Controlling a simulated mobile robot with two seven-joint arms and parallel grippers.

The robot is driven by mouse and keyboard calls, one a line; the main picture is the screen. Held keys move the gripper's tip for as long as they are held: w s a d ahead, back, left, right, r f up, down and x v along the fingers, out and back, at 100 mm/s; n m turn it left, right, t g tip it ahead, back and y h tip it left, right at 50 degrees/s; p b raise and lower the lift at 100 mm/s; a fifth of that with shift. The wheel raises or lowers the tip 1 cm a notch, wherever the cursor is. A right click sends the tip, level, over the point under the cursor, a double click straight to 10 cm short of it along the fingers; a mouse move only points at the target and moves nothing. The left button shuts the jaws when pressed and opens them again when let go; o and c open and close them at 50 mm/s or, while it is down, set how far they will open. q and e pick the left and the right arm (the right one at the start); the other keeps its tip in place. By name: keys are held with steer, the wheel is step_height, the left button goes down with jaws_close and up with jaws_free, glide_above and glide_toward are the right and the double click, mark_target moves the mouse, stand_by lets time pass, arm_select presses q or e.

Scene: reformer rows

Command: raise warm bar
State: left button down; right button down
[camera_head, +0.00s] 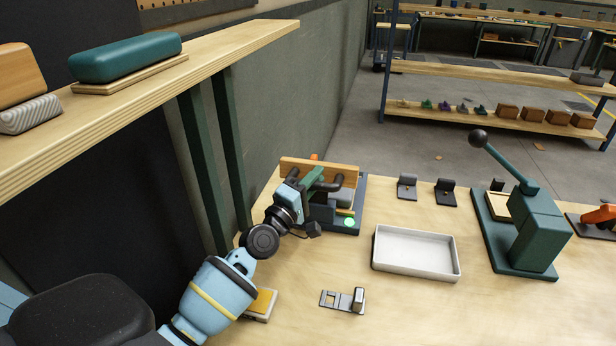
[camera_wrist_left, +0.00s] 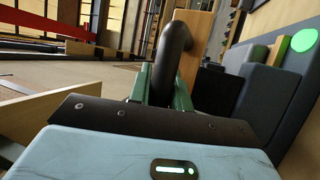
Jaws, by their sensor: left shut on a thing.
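The warm bar is a wooden bar (camera_head: 345,172) with a dark curved handle on its front, on a dark blue machine (camera_head: 359,208) at the table's back left. A round green light (camera_head: 349,222) glows on the machine's front. My left gripper (camera_head: 316,180) is shut on the bar's handle. In the left wrist view the black handle (camera_wrist_left: 176,48) rises between the green fingers (camera_wrist_left: 165,88), with the wooden bar (camera_wrist_left: 200,28) behind it. The fingers hide part of the bar and handle. My right gripper is not in view.
A white tray (camera_head: 417,274) lies right of the machine, with a small metal fixture (camera_head: 345,300) in front. A teal lever press (camera_head: 535,235) stands at the right. A wooden shelf (camera_head: 215,60) overhangs at the left. Two small dark holders (camera_head: 445,192) stand behind the tray.

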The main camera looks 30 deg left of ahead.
arm_select(q)
steer(key=shift+s+r+t, duration=0.15)
steer(key=shift+r+t, duration=0.15)
steer(key=shift+r, duration=0.55)
steer(key=c, duration=1.6)
jaws_free()
steer(key=o, duration=0.3)
steer(key=shift+s+r, duration=0.15)
steer(key=shift+s, duration=0.2)
steer(key=shift+f, duration=0.2)
